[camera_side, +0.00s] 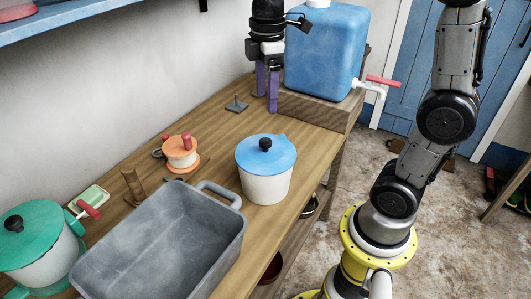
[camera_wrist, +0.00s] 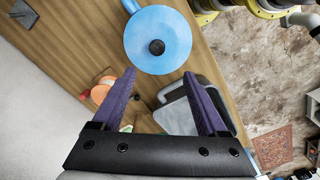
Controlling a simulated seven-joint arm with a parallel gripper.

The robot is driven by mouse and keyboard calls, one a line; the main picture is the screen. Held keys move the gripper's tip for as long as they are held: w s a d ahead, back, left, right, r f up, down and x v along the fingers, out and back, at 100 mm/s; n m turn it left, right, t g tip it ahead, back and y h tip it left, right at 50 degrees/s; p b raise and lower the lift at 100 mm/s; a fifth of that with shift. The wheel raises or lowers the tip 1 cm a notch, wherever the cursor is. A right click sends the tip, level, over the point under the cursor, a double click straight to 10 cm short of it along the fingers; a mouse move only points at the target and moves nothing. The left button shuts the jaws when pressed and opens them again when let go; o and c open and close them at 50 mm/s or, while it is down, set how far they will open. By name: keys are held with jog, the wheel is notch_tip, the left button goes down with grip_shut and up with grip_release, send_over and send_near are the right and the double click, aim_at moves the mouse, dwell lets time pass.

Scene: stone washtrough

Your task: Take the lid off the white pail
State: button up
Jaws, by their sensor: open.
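A white pail (camera_side: 266,188) stands on the wooden bench. A blue lid (camera_side: 246,157) with a black knob (camera_side: 265,144) covers its top. In the wrist view the lid (camera_wrist: 157,25) is seen from above, its knob (camera_wrist: 157,47) just beyond and between my fingertips; the pail body is hidden under it. My gripper (camera_side: 266,103) is open and empty, with purple fingers pointing down, above the bench and behind the pail in the side view. The gripper (camera_wrist: 160,74) also shows in the wrist view, apart from the lid.
A grey trough (camera_side: 165,240) stands beside the pail. A green-lidded white pot (camera_side: 45,267), a green soap dish (camera_side: 90,198) and an orange-topped reel (camera_side: 181,152) are on the bench. A blue water tank (camera_side: 325,55) on a wooden block (camera_side: 310,108) stands close to my gripper.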

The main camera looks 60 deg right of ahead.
send_over(266, 140)
jog(key=f, duration=0.9)
jog(key=shift+s+a+f, duration=0.1)
jog(key=shift+s+a, duration=0.15)
jog(key=shift+a, duration=0.05)
jog(key=shift+w+d+f, duration=0.1)
jog(key=shift+w+f, duration=0.05)
jog(key=shift+f, duration=1.2)
jog(key=shift+w+d+f, duration=0.1)
jog(key=shift+f, duration=1.2)
jog(key=shift+c, duration=0.2)
grip_shut()
